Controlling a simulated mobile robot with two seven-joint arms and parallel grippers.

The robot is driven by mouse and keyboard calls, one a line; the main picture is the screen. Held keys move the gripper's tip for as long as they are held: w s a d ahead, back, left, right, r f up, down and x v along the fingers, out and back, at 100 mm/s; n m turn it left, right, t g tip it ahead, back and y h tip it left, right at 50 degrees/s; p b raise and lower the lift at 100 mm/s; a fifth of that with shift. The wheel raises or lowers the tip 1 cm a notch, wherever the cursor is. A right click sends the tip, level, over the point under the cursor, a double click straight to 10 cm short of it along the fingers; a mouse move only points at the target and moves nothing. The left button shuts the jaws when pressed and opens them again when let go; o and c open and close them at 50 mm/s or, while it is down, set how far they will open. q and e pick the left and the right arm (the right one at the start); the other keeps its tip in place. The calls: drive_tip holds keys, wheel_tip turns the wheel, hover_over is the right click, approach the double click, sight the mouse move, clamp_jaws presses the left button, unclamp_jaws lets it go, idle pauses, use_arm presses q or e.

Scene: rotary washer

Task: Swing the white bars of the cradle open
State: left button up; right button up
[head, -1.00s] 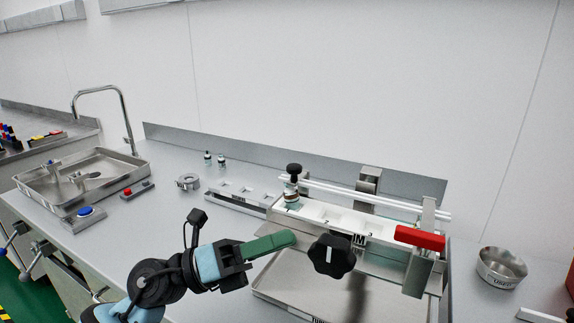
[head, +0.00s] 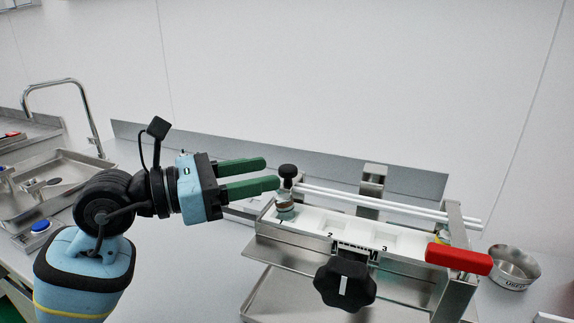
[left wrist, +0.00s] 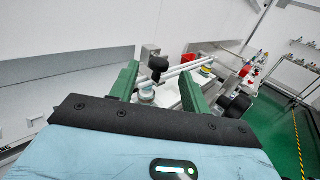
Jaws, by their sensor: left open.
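The white bars (head: 400,206) of the cradle (head: 330,228) run side by side along its back, from a black knob (head: 287,171) at the left end to the bracket at the right end. They also show in the left wrist view (left wrist: 188,68). My left gripper (head: 272,173) is open and empty, its green fingers pointing right at the knob. In the left wrist view the knob (left wrist: 158,65) lies between the two fingers, apart from them as far as I can tell. A small vial (head: 285,205) stands in the cradle below the knob. My right gripper is out of view.
A red handle (head: 459,258) sticks out at the cradle's right end, and a black star knob (head: 344,285) on its front. A metal bowl (head: 514,268) stands to the right. A sink (head: 60,180) is at the far left. A backsplash (head: 410,185) runs behind.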

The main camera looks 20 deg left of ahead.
sight(280, 169)
use_arm(q)
drive_tip(key=x, duration=0.5)
drive_tip(key=shift+w+d+p, duration=0.2)
drive_tip(key=shift+w+p, duration=0.05)
drive_tip(key=shift+p, duration=0.1)
clamp_jaws()
